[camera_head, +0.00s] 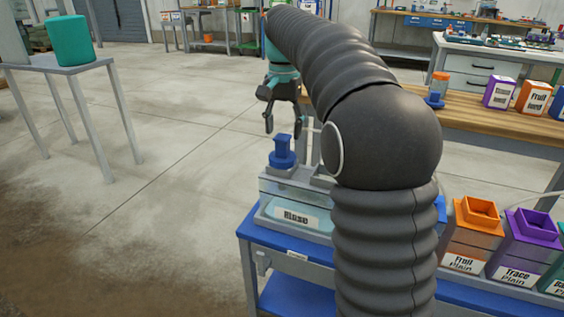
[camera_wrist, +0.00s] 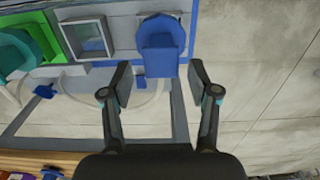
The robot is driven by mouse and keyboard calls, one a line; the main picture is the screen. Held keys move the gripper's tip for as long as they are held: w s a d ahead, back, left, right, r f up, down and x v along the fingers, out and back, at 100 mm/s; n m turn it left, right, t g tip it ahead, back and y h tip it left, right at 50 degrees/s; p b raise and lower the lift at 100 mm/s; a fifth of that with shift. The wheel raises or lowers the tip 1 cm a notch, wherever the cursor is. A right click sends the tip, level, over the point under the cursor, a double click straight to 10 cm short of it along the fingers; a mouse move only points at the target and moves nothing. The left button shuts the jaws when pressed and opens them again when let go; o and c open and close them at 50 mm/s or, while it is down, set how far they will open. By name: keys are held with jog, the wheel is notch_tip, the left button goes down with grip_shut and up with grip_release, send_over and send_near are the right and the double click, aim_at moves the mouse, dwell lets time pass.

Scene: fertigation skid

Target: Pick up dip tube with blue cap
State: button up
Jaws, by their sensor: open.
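The blue cap (camera_head: 282,154) of the dip tube stands upright on top of a clear tank (camera_head: 295,212) with a white label. The tube below the cap is hidden by the tank top. The blue cap also shows in the wrist view (camera_wrist: 161,47), at top centre, just beyond the fingertips and roughly between them. My gripper (camera_head: 283,122) is above the cap, apart from it, with fingers pointing down. In the wrist view my gripper (camera_wrist: 160,80) is open, with nothing between its fingers.
The tank stands on a blue cart (camera_head: 285,243). At right are an orange-topped container (camera_head: 474,236) and a purple-topped one (camera_head: 527,243). A wooden bench (camera_head: 500,117) holds boxes behind. A teal cylinder (camera_head: 70,41) stands on a table at left. Open floor lies between.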

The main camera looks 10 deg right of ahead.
aim_at(282, 137)
jog(key=shift+a+f+b, duration=0.15)
jog(key=shift+f+b, duration=0.3)
jog(key=shift+f, duration=1.85)
grip_shut()
